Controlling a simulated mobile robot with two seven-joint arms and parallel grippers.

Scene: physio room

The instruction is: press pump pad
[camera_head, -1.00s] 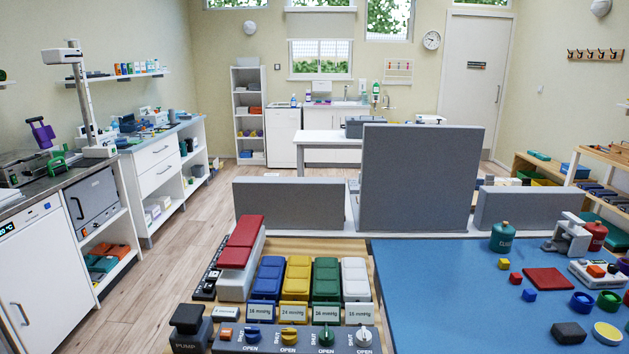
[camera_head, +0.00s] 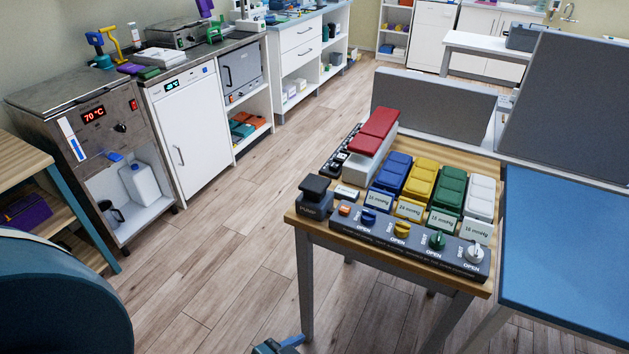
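The pump pad (camera_head: 315,188) is a black raised block on a dark base marked PUMP. It stands at the left front corner of a wooden-topped table (camera_head: 327,226). Beside it is a dark valve panel (camera_head: 405,245) with an orange button (camera_head: 344,210) and blue, yellow, green and white knobs, with OPEN and SHUT marks. Behind the panel lie blue, yellow, green and white padded blocks (camera_head: 420,183) with mmHg labels. I see neither gripper clearly, and nothing touches the pump pad.
A large dark teal rounded shape (camera_head: 60,295) fills the lower left corner. A small blue-grey part (camera_head: 280,345) shows at the bottom edge. Wooden floor (camera_head: 225,265) lies open left of the table. A blue-topped table (camera_head: 570,255) adjoins right; grey partitions (camera_head: 435,108) stand behind.

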